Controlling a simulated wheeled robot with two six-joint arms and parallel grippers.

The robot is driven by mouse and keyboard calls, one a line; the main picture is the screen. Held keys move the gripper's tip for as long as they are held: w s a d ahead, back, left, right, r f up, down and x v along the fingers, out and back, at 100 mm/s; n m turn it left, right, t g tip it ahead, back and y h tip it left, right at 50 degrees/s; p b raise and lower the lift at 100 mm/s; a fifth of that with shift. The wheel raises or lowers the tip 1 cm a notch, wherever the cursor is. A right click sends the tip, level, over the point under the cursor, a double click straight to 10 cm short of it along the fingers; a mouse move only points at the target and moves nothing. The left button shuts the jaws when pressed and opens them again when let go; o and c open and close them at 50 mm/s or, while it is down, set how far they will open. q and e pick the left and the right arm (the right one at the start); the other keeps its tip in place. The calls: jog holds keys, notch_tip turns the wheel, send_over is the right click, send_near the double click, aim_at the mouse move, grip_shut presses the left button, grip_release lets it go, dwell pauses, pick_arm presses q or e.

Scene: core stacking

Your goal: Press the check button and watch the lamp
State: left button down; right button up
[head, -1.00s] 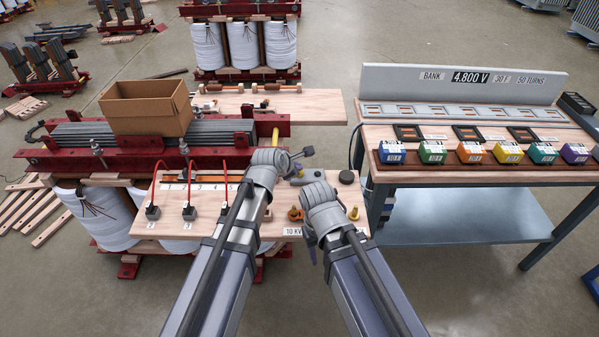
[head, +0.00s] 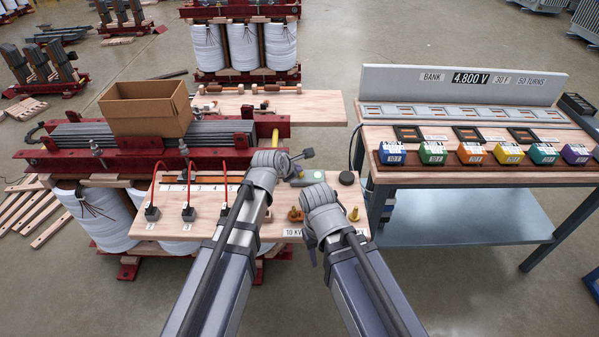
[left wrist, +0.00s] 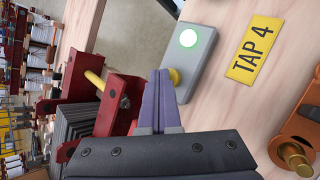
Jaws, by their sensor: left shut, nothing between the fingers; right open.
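The check box (left wrist: 187,62) is a small grey case on the wooden board, beside a yellow TAP 4 label (left wrist: 254,52). Its round lamp (left wrist: 188,38) glows green in the left wrist view, and it also shows green in the head view (head: 318,174). The yellow check button (left wrist: 175,77) is partly hidden by my left fingertips. My left gripper (left wrist: 163,78) is shut and empty, its purple fingertips against the button as far as I can see. My right gripper (head: 311,248) is open over the board's front right part, its fingers mostly hidden by its wrist.
The wooden board (head: 180,226) carries black clamps with red leads and brass posts. A cardboard box (head: 148,108) stands on the transformer core at left. A bench (head: 470,230) with coloured blocks stands at right. Bare floor lies between and in front.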

pick_arm(q)
jog(key=shift+r+p, duration=0.7)
jog(key=shift+r, duration=0.15)
notch_tip(320, 180, up, 5)
jog(key=p, duration=0.5)
dwell(0.5)
